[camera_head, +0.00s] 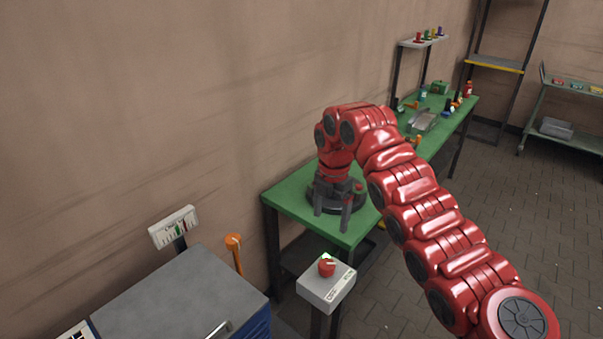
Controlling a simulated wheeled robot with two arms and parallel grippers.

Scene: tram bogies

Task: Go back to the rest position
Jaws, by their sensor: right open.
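My red right arm comes in from the lower right and arches over to the left. My right gripper (333,207) points down above the near end of the green workbench (290,195), with its dark fingers apart. I see nothing between the fingers. Whether the fingertips touch anything below cannot be told. My left gripper does not show.
A grey box with a red button (326,267) stands on a post in front of the gripper. A grey-topped cabinet (180,300) is at the lower left. Tools and parts lie on the bench's far end. A shelf trolley (570,130) stands at right; floor between is clear.

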